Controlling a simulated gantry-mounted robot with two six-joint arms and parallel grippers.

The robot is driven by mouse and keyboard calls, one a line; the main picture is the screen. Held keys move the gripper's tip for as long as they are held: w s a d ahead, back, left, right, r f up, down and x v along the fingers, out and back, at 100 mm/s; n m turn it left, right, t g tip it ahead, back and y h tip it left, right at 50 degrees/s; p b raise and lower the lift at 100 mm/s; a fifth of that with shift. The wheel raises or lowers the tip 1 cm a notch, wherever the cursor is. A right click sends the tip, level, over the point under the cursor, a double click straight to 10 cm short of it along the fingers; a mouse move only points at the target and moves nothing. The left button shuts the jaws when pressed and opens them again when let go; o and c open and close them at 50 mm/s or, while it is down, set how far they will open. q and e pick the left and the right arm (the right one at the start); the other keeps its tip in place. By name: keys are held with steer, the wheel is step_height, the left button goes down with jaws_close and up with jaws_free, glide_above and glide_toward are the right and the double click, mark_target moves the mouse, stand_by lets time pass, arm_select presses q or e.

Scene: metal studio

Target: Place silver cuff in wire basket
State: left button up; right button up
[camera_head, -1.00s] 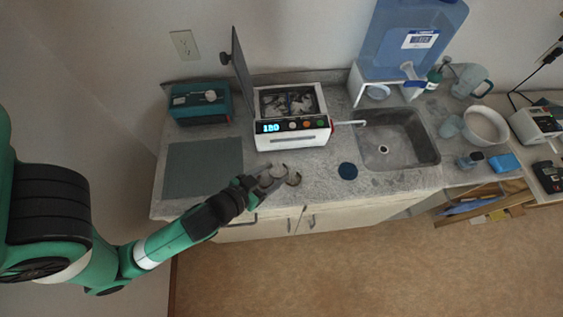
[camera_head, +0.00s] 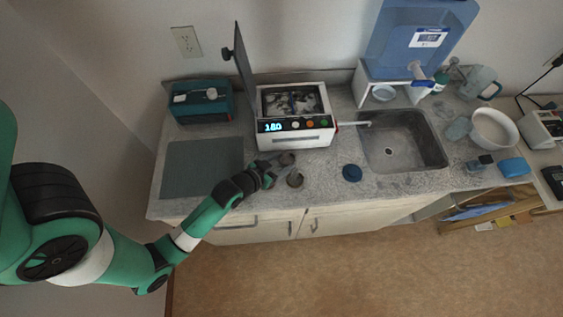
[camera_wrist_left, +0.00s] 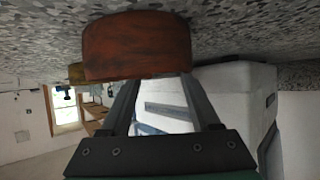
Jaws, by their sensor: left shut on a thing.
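My left gripper (camera_head: 270,168) is over the counter's front, below the white cleaner, shut on a small ring-like cuff (camera_head: 286,158). A second small round piece (camera_head: 295,180) stands on the counter just in front of the held one. The wire basket (camera_head: 291,101) appears to sit inside the open white cleaner; its wires are too small to make out clearly. My right gripper is not in view.
The white cleaner (camera_head: 296,139) has a lit display and a raised dark lid (camera_head: 243,70) on its left. A dark mat (camera_head: 202,168) and teal box (camera_head: 199,102) lie left. A blue lid (camera_head: 352,173) and sink (camera_head: 404,142) lie right.

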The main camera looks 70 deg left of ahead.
arm_select(q)
steer(key=o, duration=1.1)
steer(key=shift+c, duration=0.2)
steer(key=shift+r, duration=0.15)
steer(key=p+v, duration=0.1)
steer(key=v, duration=1.1)
steer(key=shift+p, duration=0.4)
steer(key=shift+w, duration=0.1)
